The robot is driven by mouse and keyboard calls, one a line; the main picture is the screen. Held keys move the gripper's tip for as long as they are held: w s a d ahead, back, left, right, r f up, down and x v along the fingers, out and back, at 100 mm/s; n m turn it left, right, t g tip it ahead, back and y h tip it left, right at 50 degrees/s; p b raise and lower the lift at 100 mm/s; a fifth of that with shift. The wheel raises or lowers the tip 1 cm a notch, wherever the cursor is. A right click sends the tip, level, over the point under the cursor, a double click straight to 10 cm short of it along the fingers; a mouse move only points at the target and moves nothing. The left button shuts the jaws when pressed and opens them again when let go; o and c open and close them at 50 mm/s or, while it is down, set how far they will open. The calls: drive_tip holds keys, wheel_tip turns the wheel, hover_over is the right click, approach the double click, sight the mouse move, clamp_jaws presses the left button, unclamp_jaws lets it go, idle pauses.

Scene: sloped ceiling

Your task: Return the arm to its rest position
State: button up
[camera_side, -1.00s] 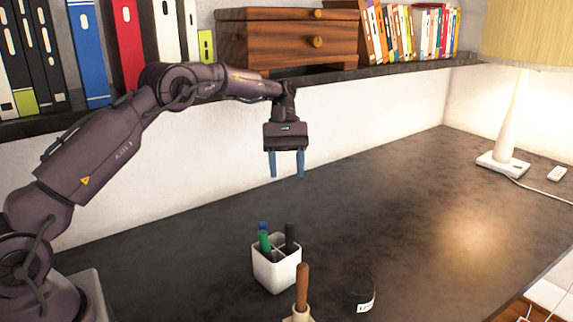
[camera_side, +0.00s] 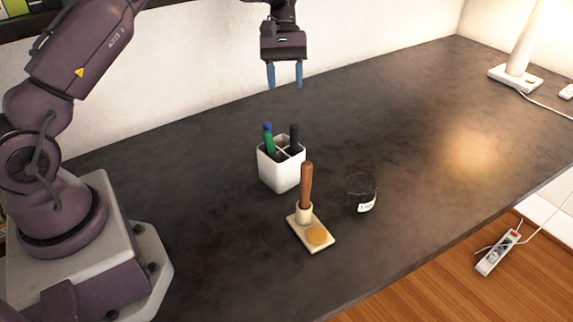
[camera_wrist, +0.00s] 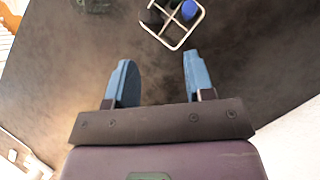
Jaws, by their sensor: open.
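My gripper (camera_side: 285,76) hangs over the dark desk (camera_side: 420,130) near the back wall, above and behind the white pen holder. Its two blue fingers point down, apart and with nothing between them. In the wrist view the fingers of my gripper (camera_wrist: 156,82) are also spread and empty. The upper part of my arm runs out of the top of the side view.
A white divided pen holder (camera_side: 279,174) holds a green marker (camera_side: 267,139) and a black one (camera_side: 294,138). A wooden-handled tool (camera_side: 306,186) stands upright in a cream base (camera_side: 312,245). A dark jar (camera_side: 361,192) sits right. A lamp (camera_side: 522,50) stands far right.

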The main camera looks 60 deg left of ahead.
drive_tip(key=s+d+r+m+t+y, duration=0.1)
drive_tip(key=s+d+r+m+t, duration=0.2)
drive_tip(key=s, duration=0.6)
drive_tip(key=s+d+r+m+t+y, duration=0.2)
drive_tip(key=s+r, duration=0.4)
drive_tip(key=s, duration=0.3)
drive_tip(key=s+d+r+m+t+y, duration=0.2)
drive_tip(key=s+d+r+m+t, duration=0.1)
drive_tip(key=s, duration=0.6)
wheel_tip(320, 180, up, 2)
drive_tip(key=shift+d+r+m+t, duration=0.2)
drive_tip(key=shift+d+m+t, duration=0.2)
drive_tip(key=shift+d+m, duration=0.6)
